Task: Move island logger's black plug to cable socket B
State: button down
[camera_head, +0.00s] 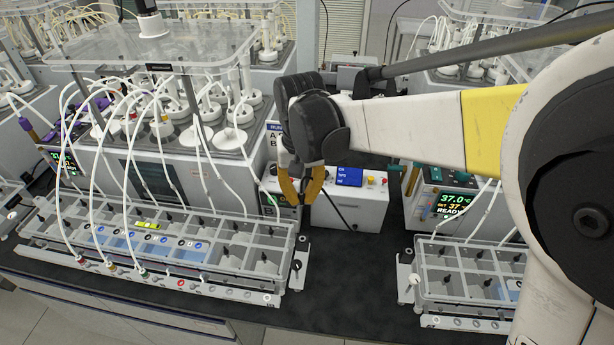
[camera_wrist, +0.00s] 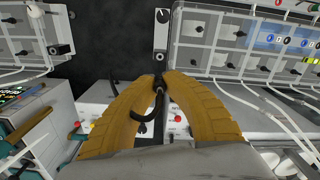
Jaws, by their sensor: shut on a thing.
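My gripper (camera_head: 301,203) has yellow fingers and hangs in front of the bench equipment. In the wrist view its fingertips (camera_wrist: 161,80) are closed on a small black plug (camera_wrist: 158,83), mostly hidden between them. A black cable (camera_wrist: 157,108) curves back from the plug between the fingers. In the head view a black cable (camera_head: 337,208) runs down beside the gripper. A white box with a blue display (camera_head: 349,177), which looks like the logger, stands just behind and right of the gripper. I cannot make out which socket is B.
A clear-walled rack (camera_head: 170,262) with tubes stands at left, and another (camera_head: 465,285) at right. A reactor unit with a green display (camera_head: 452,204) is behind the right rack. Dark bench (camera_head: 350,270) lies free between the racks.

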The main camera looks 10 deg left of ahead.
jog(key=shift+f+b, duration=4.3)
jog(key=shift+f, duration=2)
jog(key=shift+f+b, duration=0.8)
jog(key=shift+f, duration=0.3)
jog(key=c, duration=1.5)
grip_release()
jog(key=shift+o, duration=0.2)
jog(key=shift+r, duration=0.1)
notch_tip(320, 180, up, 12)
jog(key=shift+f, duration=0.1)
